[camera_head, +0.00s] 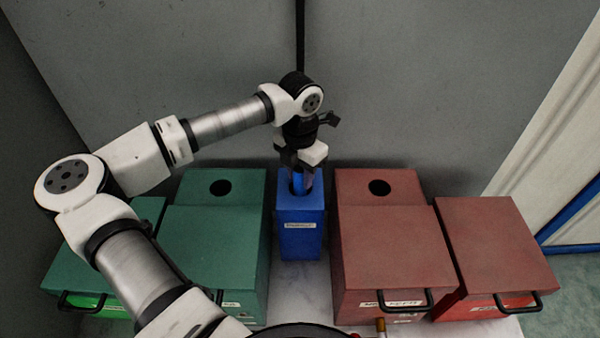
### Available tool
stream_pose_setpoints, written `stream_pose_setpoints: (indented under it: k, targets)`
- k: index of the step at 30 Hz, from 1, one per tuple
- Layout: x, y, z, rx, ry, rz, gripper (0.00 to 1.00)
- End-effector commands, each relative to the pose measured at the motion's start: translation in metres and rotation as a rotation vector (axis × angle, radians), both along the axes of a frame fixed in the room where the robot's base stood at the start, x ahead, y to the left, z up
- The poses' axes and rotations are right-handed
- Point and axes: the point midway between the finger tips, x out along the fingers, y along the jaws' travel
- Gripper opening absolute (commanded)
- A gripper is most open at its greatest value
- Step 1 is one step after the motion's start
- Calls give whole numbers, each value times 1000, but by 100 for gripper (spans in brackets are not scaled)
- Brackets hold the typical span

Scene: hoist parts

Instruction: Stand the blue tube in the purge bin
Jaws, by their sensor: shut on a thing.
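The blue tube (298,184) shows as a small strip of blue below my gripper, at the mouth of a blue bin. My gripper (303,172) points down over this bin and is shut on the tube. The tube's lower part is hidden inside or behind the bin's rim, so I cannot tell how deep it sits. The blue bin (300,235) is a narrow upright box with a white label on its front. The label is too small to read, so I cannot confirm that it is the purge bin.
Green boxes (215,240) stand to the left and red boxes (390,240) to the right, several with black handles. The nearest green and red boxes have round holes on top. Narrow gaps separate them from the blue bin. A grey wall (400,80) rises behind.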

Motion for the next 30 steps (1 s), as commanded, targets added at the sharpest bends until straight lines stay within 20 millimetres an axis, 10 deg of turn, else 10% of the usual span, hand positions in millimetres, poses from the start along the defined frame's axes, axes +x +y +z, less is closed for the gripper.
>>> stream_pose_setpoints:
  k: [24,25,30]
  targets:
    - [0,0,-8,-1,-1,0,4]
    - [0,0,-8,-1,-1,0,35]
    - [0,0,-9,0,0,0,57]
